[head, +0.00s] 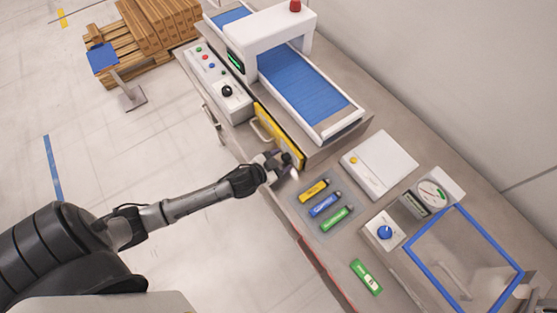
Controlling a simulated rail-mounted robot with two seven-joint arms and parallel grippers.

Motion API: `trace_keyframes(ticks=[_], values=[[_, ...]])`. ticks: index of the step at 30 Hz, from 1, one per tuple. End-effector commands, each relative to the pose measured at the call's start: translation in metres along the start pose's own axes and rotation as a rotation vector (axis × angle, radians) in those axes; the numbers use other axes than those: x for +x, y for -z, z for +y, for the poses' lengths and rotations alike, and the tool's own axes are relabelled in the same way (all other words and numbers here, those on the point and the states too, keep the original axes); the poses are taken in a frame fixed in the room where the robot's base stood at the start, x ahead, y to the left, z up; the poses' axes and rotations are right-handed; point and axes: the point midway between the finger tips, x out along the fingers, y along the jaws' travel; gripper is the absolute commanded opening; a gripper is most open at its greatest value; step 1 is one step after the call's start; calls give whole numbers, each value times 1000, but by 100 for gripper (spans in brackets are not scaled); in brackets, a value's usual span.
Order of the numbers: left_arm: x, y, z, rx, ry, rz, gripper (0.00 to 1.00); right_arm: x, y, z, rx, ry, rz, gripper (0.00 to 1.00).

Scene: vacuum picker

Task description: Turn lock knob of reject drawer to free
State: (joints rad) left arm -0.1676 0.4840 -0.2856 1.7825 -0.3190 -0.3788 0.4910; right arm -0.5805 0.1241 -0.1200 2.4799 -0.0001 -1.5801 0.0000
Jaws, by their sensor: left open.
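The reject drawer (277,133) has a yellow front with a pale loop handle (260,131). It sits in the side of the grey machine housing under the conveyor. My left gripper (288,167) is open at the right end of this yellow front, close to the bench edge. A small dark round part, possibly the lock knob (287,157), shows right at the gripper. The gripper covers part of this spot, so I cannot tell the knob's angle or whether the fingers touch it. My right gripper is not in view.
A control panel with a black knob (227,91) is left of the drawer. Yellow, blue and green tubes (323,205) lie on the bench right of my gripper. A blue-rimmed clear bin (462,213) and a blue knob (385,232) are farther right. Open floor lies left.

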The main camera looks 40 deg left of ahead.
Motion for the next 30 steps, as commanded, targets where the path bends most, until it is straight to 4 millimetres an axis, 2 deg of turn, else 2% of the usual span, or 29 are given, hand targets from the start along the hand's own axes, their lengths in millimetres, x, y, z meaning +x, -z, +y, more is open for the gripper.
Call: trace_keyframes(ticks=[4, 7, 21, 30], values=[[-7, -1, 0, -1, 0, -1, 58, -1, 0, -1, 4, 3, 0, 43], [-21, -1, 0, -1, -1, -2, 58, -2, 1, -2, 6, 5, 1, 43], [-107, -1, 1, -1, -1, -2, 58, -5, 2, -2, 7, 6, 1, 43], [-134, 0, 0, 0, 0, -1, 58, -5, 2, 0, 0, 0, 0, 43]])
